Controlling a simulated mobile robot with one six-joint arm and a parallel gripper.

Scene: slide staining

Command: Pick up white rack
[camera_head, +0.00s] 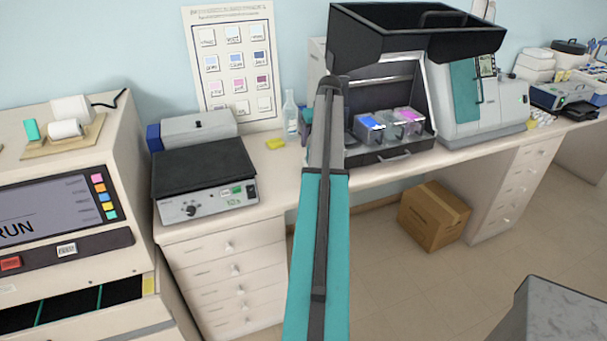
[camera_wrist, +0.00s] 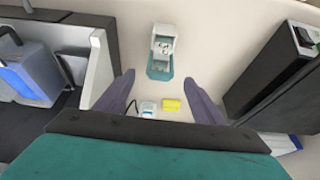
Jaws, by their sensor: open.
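In the wrist view a small white piece (camera_wrist: 163,42) with a slotted or parted top sits at a teal base (camera_wrist: 159,71) on the pale bench. It looks like the white rack, but its detail is too small to be sure. My gripper (camera_wrist: 165,92) is open, its two dark fingers wide apart with nothing between them in contact. The white piece lies above and between the fingertips in the picture, apart from them.
The open stainer (camera_head: 388,150) holds tubs with blue (camera_head: 370,122) and pink contents; its wall (camera_wrist: 98,70) is close left of my fingers. A black-topped hotplate (camera_head: 205,170) stands on the other side. A yellow block (camera_head: 275,143) and clear bottle (camera_head: 290,114) are near the wall.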

